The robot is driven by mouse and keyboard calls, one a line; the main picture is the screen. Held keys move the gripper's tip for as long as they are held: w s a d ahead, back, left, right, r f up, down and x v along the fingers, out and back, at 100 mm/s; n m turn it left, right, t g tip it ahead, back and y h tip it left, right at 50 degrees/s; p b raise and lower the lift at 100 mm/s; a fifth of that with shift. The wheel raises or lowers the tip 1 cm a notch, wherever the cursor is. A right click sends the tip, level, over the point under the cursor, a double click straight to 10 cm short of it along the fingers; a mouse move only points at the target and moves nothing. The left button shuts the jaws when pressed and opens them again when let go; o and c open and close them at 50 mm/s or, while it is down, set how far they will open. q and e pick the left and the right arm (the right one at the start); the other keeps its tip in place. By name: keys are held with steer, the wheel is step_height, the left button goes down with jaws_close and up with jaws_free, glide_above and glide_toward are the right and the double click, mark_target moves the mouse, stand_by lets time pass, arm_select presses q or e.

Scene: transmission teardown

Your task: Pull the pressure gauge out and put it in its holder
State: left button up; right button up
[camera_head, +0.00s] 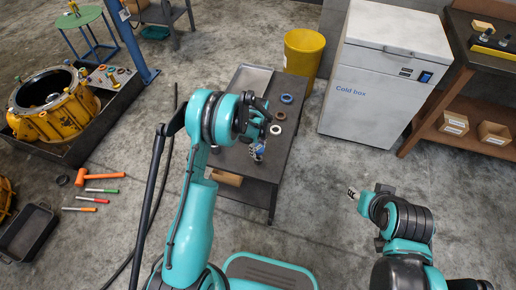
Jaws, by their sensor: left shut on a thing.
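My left gripper (261,118) is over the low dark table (284,92) in the middle, with its fingers pointing right and down. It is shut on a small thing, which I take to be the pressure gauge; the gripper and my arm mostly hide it. A small silver and blue fitting (258,151) shows just below the gripper, over the table's front part. I cannot tell whether the gauge touches it. I cannot make out the gauge's holder. My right gripper (354,193) is over bare floor at the right, away from the table; its fingers are too small to read.
A blue ring (286,98) and a pale ring (275,130) lie on the table. A yellow bin (303,53) and a white cold box (380,95) stand behind and right. A yellow housing (55,115) sits in a dark tray at left. Tools lie on the left floor.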

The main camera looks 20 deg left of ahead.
arm_select(q)
steer(key=shift+f+b, duration=0.4)
stand_by(0.4)
steer(key=shift+f, duration=0.15)
stand_by(0.5)
steer(key=shift+f, duration=0.6)
steer(key=o, duration=1.9)
steer(key=shift+r+p, duration=2.15)
steer(key=shift+r, duration=1.85)
